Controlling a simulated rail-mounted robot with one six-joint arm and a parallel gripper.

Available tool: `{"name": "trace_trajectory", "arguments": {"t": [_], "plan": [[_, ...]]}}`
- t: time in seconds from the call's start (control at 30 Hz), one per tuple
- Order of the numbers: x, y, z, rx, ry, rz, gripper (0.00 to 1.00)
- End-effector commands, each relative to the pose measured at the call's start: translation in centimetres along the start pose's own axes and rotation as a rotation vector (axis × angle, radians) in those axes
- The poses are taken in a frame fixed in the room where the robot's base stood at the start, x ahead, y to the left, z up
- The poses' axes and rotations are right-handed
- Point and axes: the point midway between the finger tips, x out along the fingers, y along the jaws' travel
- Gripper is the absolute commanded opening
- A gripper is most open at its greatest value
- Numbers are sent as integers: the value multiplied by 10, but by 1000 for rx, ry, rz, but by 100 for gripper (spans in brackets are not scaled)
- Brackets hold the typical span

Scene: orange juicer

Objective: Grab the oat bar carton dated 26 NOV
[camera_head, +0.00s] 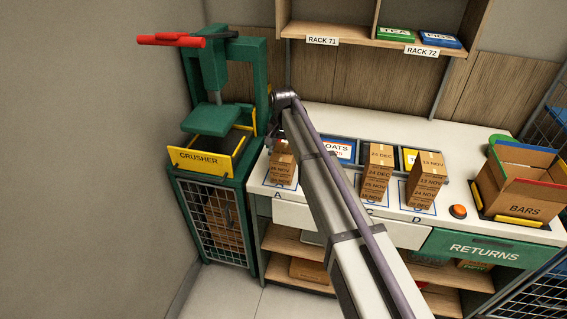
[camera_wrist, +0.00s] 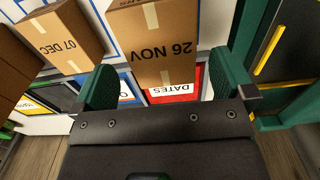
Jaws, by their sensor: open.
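A brown carton marked 26 NOV (camera_wrist: 165,50) is at top centre in the wrist view, its lettering upside down and pale tape running over it. My gripper (camera_wrist: 163,72) is open, with its two green finger pads on either side of the carton's lower part in the picture. I cannot tell whether either pad touches it. Nothing is clearly held. In the head view, a stack of small cartons (camera_head: 281,168) stands over mark A, just below the end of my arm, with its top partly hidden. My gripper is mostly hidden there too.
A carton marked 07 DEC (camera_wrist: 62,38) is at left in the wrist view. A DATES label (camera_wrist: 172,88) lies beyond my fingers. Stacks over C (camera_head: 377,172) and D (camera_head: 428,180) stand to the right. The green crusher (camera_head: 210,130) is close on the left; a BARS box (camera_head: 520,185) is far right.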

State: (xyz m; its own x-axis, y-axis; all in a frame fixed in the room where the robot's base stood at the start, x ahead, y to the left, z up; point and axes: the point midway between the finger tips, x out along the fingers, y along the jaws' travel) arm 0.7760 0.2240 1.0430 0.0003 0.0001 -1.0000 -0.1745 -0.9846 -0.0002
Motion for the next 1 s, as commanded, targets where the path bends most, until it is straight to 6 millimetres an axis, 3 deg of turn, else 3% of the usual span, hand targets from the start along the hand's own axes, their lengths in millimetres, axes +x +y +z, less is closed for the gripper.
{"name": "trace_trajectory", "arguments": {"t": [0.2,0.47,1.0], "plan": [[48,0,0,-1,0,0,100],[47,0,0,-1,0,1,100],[46,0,0,-1,0,1,51]]}}
